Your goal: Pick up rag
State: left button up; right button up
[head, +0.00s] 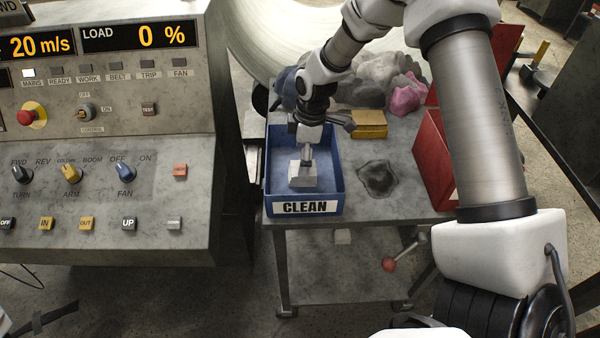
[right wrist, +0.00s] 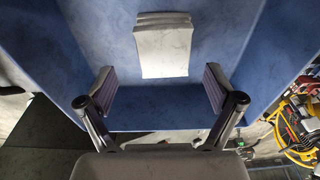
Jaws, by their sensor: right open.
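A pale folded rag (head: 303,175) lies in the blue bin (head: 275,185) marked CLEAN on the cart. My right gripper (head: 307,155) points down into this bin from above, over the rag. In the right wrist view the rag (right wrist: 163,50) lies beyond the two spread fingers of my right gripper (right wrist: 160,90), roughly centred between them, with nothing held. The blue bin floor (right wrist: 100,45) shows around the rag. My left gripper is not in view.
A heap of grey, blue and pink cloths (head: 408,95) lies behind the bin, with a yellow block (head: 369,124) nearby. A red bin (head: 433,165) stands at right. A dark stain (head: 378,178) marks the cart top. A control console (head: 110,150) stands left.

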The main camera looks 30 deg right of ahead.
jog(key=f, duration=0.2)
jog(key=f+p, duration=0.1)
jog(key=shift+s+a+f, duration=0.1)
jog(key=shift+s+f, duration=0.2)
jog(key=shift+f, duration=0.05)
jog(key=shift+w+f, duration=0.15)
jog(key=shift+f, duration=0.15)
jog(key=shift+c, duration=0.6)
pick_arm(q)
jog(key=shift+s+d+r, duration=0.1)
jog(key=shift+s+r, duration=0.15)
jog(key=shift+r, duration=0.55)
pick_arm(e)
jog(key=c, duration=1.1)
jog(key=shift+r, duration=0.1)
jog(key=shift+w+r, duration=0.1)
jog(key=shift+r, duration=0.25)
pick_arm(q)
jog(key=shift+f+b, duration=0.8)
jog(key=shift+b, duration=0.05)
pick_arm(e)
notch_tip(320, 180, up, 9)
jog(key=shift+r, duration=0.1)
